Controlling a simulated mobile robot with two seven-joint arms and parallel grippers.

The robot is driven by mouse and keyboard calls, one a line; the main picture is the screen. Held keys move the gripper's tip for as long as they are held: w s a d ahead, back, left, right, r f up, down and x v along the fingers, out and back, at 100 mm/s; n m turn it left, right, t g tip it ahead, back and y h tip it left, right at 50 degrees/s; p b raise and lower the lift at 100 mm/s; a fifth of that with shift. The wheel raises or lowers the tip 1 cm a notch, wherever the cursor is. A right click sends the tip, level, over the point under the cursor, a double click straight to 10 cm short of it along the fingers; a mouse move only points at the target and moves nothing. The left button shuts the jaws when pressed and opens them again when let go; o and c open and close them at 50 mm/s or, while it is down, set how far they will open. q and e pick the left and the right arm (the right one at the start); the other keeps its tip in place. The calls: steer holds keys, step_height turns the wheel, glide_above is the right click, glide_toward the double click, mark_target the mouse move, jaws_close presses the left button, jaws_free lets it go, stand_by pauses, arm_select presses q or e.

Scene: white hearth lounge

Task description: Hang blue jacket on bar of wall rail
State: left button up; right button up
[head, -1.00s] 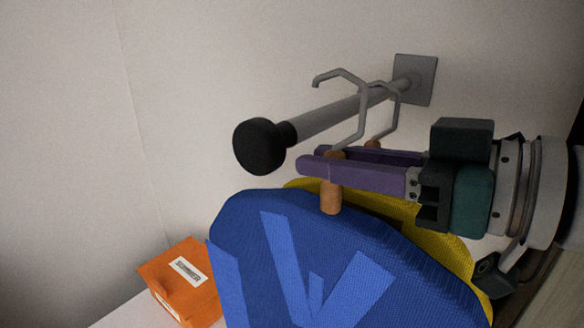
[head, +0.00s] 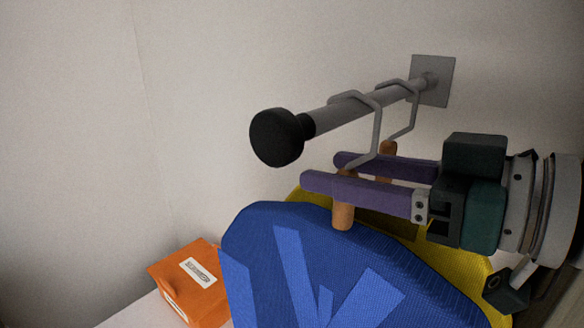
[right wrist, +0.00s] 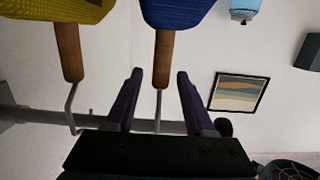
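The blue jacket (head: 265,230) is on a hanger with a wooden neck (head: 343,213) and a grey wire hook (head: 377,135). The hook lies over the bar of the wall rail (head: 338,113), between the black end knob (head: 277,137) and the wall plate. The jacket hangs below. My right gripper (head: 322,170) is at the hanger's neck, just under the bar. In the right wrist view, its purple fingers (right wrist: 160,75) are spread, one on each side of the neck, with visible gaps. My left gripper is not in view.
A yellow jacket (head: 462,248) hangs from the same bar, nearer the wall plate (head: 433,80), close behind the blue one. An orange box (head: 190,285) stands on a white surface at lower left. A framed picture (right wrist: 238,92) is on a wall.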

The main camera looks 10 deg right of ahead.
steer(key=shift+f, duration=0.15)
steer(key=shift+s+d, duration=0.1)
steer(key=shift+s+d+b, duration=0.2)
steer(key=shift+b, duration=0.1)
steer(key=b+v, duration=0.1)
steer(key=v, duration=0.4)
steer(key=shift+s+b, duration=0.15)
steer(key=shift+b, duration=0.25)
steer(key=shift+v, duration=0.8)
steer(key=shift+r+v, duration=0.25)
steer(key=shift+v, duration=0.9)
